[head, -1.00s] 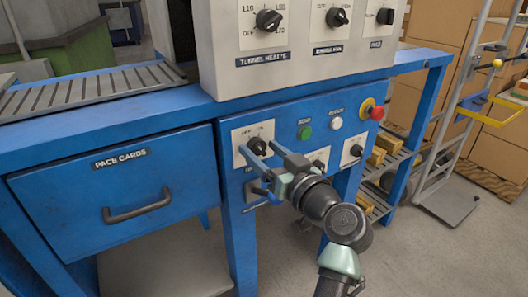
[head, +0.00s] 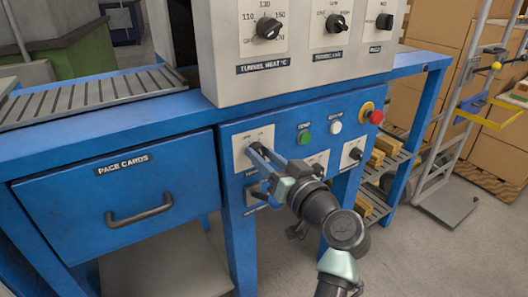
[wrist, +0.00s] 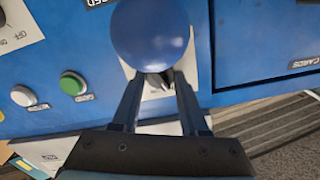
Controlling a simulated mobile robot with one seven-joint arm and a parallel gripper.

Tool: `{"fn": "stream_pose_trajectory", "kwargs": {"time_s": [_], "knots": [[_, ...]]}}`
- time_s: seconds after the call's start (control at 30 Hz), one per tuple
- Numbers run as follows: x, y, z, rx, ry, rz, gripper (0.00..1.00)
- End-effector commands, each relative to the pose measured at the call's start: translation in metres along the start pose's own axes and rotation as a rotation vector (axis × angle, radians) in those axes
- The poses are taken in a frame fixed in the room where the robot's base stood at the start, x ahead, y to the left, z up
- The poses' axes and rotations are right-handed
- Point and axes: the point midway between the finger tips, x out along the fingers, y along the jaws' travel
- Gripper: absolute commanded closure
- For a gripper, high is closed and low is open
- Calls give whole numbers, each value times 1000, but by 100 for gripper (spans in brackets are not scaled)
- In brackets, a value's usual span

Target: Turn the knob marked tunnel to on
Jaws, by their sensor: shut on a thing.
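A white plate (head: 239,157) with a small dark knob (wrist: 155,80) is at the left of the blue front panel. My gripper (head: 257,149) reaches it from the lower right, its two fingers closed on the knob. The fingers hide most of the knob in the head view, so its pointer direction cannot be told. The plate's small markings and its name label are too blurred or covered to read. In the wrist view my gripper (wrist: 160,78) has a finger on each side of the knob. A blue ball shape (wrist: 150,32) covers much of the plate there.
A green button (head: 304,136), a white button (head: 335,128) and a red mushroom button (head: 376,117) sit right of the knob. Another dark knob (head: 355,153) is farther right. A grey box above carries a dial (head: 268,28) labelled tunnel heat. A drawer (head: 75,190) is at the left.

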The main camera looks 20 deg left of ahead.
Motion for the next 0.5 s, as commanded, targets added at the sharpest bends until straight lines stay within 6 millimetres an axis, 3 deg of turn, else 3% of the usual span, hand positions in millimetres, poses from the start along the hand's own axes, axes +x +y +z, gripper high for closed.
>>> {"fn": "stream_pose_trajectory", "kwargs": {"time_s": [0.5], "knots": [[-1,0,-2,480,-3,2,100]]}}
